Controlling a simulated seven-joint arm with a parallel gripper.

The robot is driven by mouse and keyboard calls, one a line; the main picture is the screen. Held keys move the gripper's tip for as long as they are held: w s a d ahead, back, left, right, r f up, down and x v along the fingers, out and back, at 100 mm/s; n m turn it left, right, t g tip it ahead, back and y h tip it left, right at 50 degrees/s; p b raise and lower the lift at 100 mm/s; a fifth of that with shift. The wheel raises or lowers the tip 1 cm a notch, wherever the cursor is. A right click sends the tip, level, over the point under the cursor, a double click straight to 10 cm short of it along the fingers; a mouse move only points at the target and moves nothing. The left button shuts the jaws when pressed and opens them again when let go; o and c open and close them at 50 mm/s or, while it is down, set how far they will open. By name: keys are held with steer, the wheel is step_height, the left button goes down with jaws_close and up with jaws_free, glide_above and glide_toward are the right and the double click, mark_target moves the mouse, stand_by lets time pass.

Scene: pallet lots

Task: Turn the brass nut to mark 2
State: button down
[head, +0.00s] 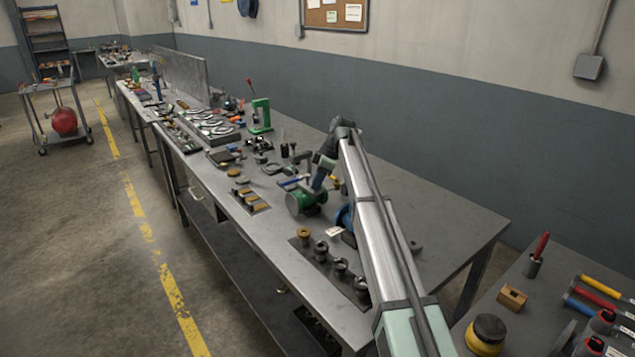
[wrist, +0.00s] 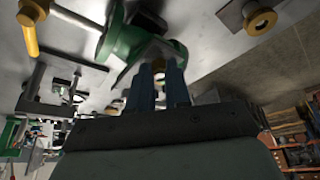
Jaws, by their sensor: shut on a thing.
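In the head view my gripper (head: 317,188) reaches down to the same green fixture (head: 304,202) on the bench, and the nut is hidden there. The marks, including mark 2, cannot be made out in either view.
The steel bench (head: 450,215) has bare room to the right. A row of round fittings (head: 340,265) lines its front edge. A blue round part (head: 343,217) stands close beside my arm. Several tools and a green press (head: 260,115) stand further back.

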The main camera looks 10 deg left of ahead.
steer(key=shift+w+n+g, duration=0.1)
steer(key=shift+n+g, duration=0.2)
steer(key=shift+n, duration=0.4)
steer(key=c, duration=1.1)
jaws_free()
steer(key=shift+o, duration=0.2)
steer(key=v, duration=1.3)
steer(key=shift+r, duration=0.45)
steer(key=shift+a, duration=0.1)
